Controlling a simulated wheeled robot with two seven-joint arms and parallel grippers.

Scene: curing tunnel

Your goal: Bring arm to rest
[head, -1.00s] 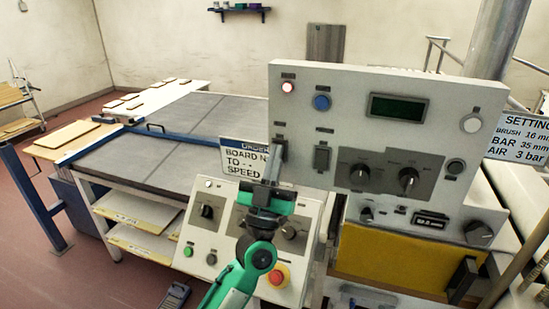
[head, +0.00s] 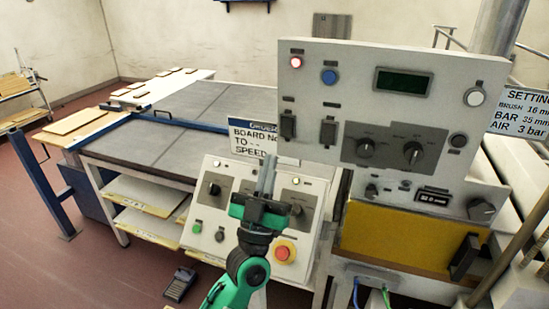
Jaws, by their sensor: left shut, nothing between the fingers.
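My left arm, green and black, reaches in from the bottom of the head view. Its left gripper (head: 267,172) is shut and empty, fingers pointing up, in front of the sloped control panel (head: 222,215) and below the upright panel (head: 345,95). The gripper covers part of the sloped panel and the edge of the order sign (head: 250,137). I cannot tell whether it touches anything. My right gripper is not in view.
The sloped panel bears a red stop button (head: 284,251) and a green button (head: 196,227). The upright panel has rocker switches (head: 288,127) and knobs (head: 413,153). A grey conveyor table (head: 160,140) lies left. A foot pedal (head: 180,283) is on the open floor.

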